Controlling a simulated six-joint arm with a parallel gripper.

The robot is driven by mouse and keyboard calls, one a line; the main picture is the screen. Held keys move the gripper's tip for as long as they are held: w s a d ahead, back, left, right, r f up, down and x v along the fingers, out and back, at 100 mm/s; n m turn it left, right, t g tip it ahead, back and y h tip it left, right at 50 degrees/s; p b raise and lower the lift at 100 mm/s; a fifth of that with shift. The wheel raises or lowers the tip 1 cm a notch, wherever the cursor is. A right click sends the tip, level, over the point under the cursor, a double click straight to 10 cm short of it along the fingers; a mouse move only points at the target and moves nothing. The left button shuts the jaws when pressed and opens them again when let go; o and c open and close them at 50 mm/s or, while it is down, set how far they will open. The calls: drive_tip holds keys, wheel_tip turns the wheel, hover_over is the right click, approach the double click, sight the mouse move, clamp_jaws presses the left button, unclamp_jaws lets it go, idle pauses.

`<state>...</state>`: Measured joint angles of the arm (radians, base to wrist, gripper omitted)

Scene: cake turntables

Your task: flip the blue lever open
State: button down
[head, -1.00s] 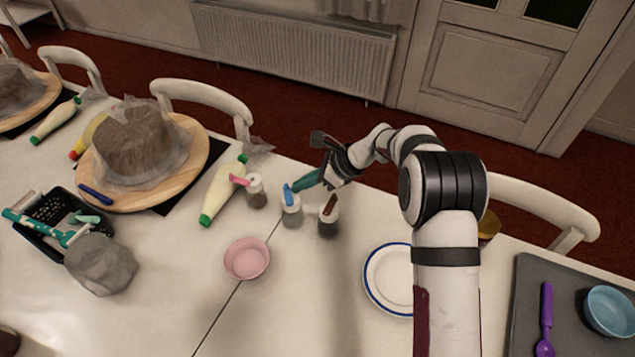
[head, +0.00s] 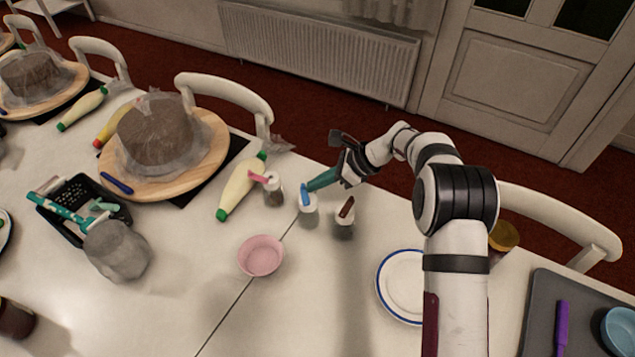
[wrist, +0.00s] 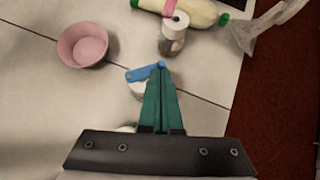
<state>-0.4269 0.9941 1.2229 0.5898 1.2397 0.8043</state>
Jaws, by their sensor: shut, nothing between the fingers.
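The blue lever (head: 305,194) sits on top of a small jar (head: 309,215) with a white lid, near the middle of the table. In the wrist view the blue lever (wrist: 146,72) lies across the jar's top, just ahead of the fingertips. My gripper (head: 309,187) has green fingers, shut and empty, with its tips at or very near the lever. I cannot tell whether they touch it. In the wrist view my gripper (wrist: 160,66) partly hides the jar's lid (wrist: 138,90).
A jar with a pink lever (head: 272,190) stands to the left and one with a brown lever (head: 345,215) close to the right. A pink bowl (head: 260,257) is in front. A squeeze bottle (head: 240,190) lies behind left. A plate (head: 392,290) is at right.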

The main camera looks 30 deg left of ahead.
drive_tip(key=shift+s+a+n+g+h, duration=0.15)
drive_tip(key=shift+a+n+g, duration=0.1)
drive_tip(key=shift+a, duration=0.2)
drive_tip(key=shift+s+a+n+g+h, duration=0.1)
drive_tip(key=shift+s+a+n+g, duration=0.15)
drive_tip(key=shift+a, duration=0.25)
drive_tip(key=shift+s+a+n+g+h, duration=0.1)
drive_tip(key=shift+a+n, duration=0.2)
drive_tip(key=shift+a, duration=0.15)
drive_tip(key=shift+s+a, duration=0.6)
drive_tip(key=shift+s, duration=0.15)
drive_tip(key=shift+s+a, duration=0.1)
drive_tip(key=shift+s, duration=0.1)
